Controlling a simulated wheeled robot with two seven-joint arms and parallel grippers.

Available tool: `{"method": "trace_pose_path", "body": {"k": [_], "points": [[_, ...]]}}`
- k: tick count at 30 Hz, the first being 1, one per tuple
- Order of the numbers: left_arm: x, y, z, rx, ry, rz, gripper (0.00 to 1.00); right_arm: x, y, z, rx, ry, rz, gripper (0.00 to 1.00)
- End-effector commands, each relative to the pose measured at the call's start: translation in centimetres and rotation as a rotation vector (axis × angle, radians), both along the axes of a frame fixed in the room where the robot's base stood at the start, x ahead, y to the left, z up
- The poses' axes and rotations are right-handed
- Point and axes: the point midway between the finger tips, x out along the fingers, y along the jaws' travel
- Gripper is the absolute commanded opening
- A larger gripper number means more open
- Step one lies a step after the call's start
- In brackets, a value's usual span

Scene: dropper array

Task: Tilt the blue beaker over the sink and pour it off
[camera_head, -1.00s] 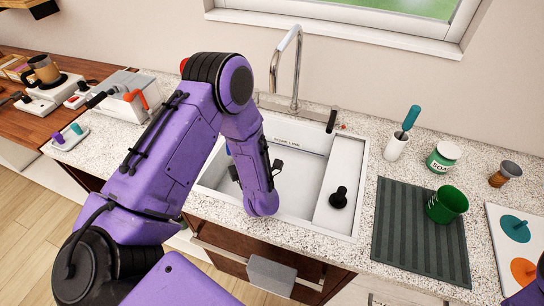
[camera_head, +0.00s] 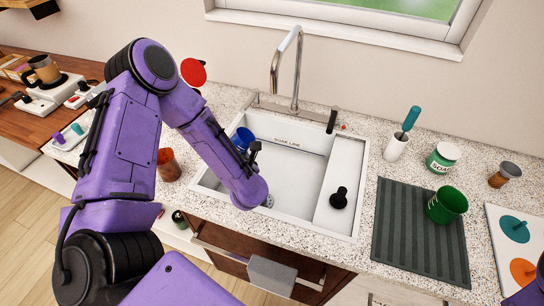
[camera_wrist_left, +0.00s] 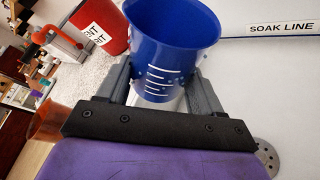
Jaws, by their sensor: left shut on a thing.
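The blue beaker (camera_wrist_left: 172,30) has white measuring marks and sits between the two fingers of my left gripper (camera_wrist_left: 163,80), which is shut on it. In the head view the beaker (camera_head: 243,138) shows partly behind my left forearm, over the back left part of the white sink (camera_head: 310,228), and looks tilted. Small pale blue drops show around the beaker's marks in the left wrist view. The sink wall bears a "SOAK LINE" label (camera_head: 287,141). My right gripper is not in view.
A tall faucet (camera_head: 296,70) stands behind the sink. A red container (camera_wrist_left: 103,27) and an orange-brown jar (camera_head: 168,165) stand left of it. A black plunger-like piece (camera_head: 339,198) rests on the sink's right ledge. A green cup (camera_head: 447,205) stands on the dark mat (camera_head: 395,245).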

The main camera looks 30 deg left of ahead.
Motion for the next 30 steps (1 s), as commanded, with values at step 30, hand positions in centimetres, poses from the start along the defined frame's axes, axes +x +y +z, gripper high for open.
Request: {"method": "trace_pose_path", "body": {"k": [30], "points": [[1.2, -1.6, 1.9, -0.405, -0.302, -0.001, 0.3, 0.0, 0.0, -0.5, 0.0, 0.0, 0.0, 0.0]]}}
